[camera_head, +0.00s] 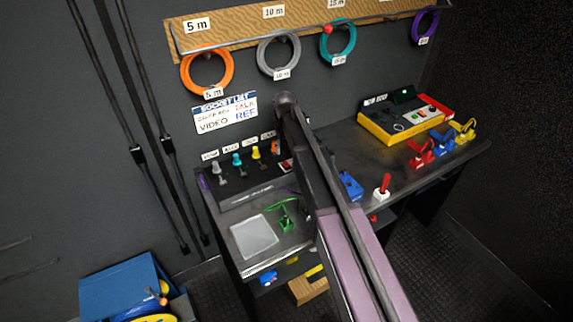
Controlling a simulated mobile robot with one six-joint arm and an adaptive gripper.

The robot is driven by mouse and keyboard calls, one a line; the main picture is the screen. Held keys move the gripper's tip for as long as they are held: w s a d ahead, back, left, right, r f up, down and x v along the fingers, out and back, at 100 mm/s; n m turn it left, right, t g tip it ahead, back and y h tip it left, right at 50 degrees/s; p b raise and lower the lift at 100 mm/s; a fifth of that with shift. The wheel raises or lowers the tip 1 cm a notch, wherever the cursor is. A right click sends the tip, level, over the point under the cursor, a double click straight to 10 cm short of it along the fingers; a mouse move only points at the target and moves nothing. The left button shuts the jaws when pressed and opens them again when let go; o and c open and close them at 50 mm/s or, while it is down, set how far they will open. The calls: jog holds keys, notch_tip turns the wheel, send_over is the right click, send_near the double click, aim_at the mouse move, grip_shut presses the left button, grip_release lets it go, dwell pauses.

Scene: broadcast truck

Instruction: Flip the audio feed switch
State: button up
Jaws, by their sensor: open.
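A sloped panel (250,188) on the left of the bench carries a row of small levers with tags too small to read surely. They include a grey lever (217,168), a teal lever (237,162), a yellow lever (257,155) and an orange one (275,147) beside my arm. A separate red lever (385,182) stands on a white base right of my arm. I cannot tell which is the audio feed switch. My arm crosses the middle of the view and hides part of the bench. My gripper does not show.
Coloured cable coils, one orange (186,72), hang from a wooden board (181,45) above. A yellow console (372,129) and red, blue and yellow clamp-like items stand on the right of the bench (345,140). A clear tray (254,237) lies front left. A blue crate (98,290) is on the floor.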

aim_at(285, 162)
jog(key=shift+f+b, duration=2.7)
jog(key=shift+f, duration=0.3)
grip_shut()
